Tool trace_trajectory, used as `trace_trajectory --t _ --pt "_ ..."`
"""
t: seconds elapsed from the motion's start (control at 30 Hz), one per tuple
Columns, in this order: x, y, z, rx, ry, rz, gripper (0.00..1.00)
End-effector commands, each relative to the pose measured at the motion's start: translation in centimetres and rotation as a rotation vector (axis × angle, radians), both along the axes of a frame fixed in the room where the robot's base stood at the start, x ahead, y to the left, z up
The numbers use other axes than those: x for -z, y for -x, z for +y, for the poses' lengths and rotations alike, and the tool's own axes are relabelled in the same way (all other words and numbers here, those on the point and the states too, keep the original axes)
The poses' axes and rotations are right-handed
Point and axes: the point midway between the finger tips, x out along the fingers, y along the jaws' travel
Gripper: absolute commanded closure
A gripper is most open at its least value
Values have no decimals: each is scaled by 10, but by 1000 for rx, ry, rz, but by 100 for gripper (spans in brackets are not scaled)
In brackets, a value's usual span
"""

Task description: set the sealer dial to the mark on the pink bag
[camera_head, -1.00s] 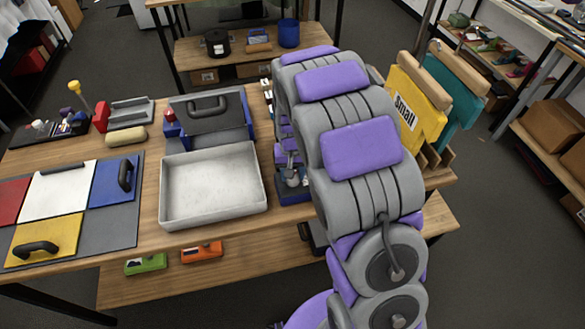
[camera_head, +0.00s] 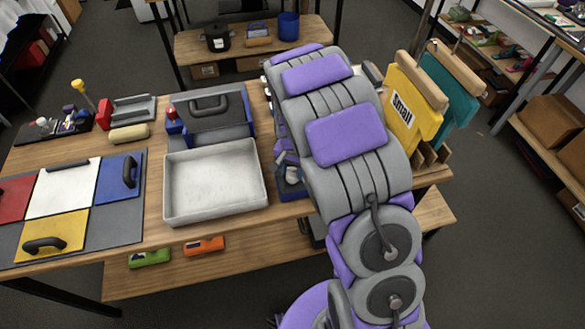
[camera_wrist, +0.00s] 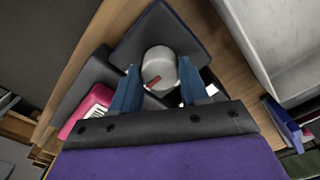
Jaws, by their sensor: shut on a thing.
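In the wrist view, my gripper (camera_wrist: 158,82) has its two blue fingers on either side of a round pale grey dial (camera_wrist: 158,62) and is shut on it. A red pointer shows on the dial's near part. The dial sits on the dark sealer (camera_wrist: 190,28). Any scale marks around the dial are too small or hidden to read. A pink bag (camera_wrist: 84,112) with a white label lies left of the fingers, partly covered by a dark part. The label's mark is not readable. In the head view, my arm hides most of the sealer and the bag.
A pale empty tray (camera_head: 172,203) stands left of my arm. A yellow bag marked Small (camera_head: 405,98) and a teal bag (camera_head: 448,95) hang at the right. A board with coloured panels (camera_head: 118,228) lies at the left of the table.

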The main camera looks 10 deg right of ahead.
Motion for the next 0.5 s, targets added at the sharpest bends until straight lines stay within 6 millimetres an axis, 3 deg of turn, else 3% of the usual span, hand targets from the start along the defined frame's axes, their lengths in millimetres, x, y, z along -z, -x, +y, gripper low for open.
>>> trace_trajectory --t 0.23,0.27,0.5 --pt "0 -1 0 -1 0 -1 86" --pt "0 -1 0 -1 0 -1 53" --pt "0 0 0 -1 0 -1 31"
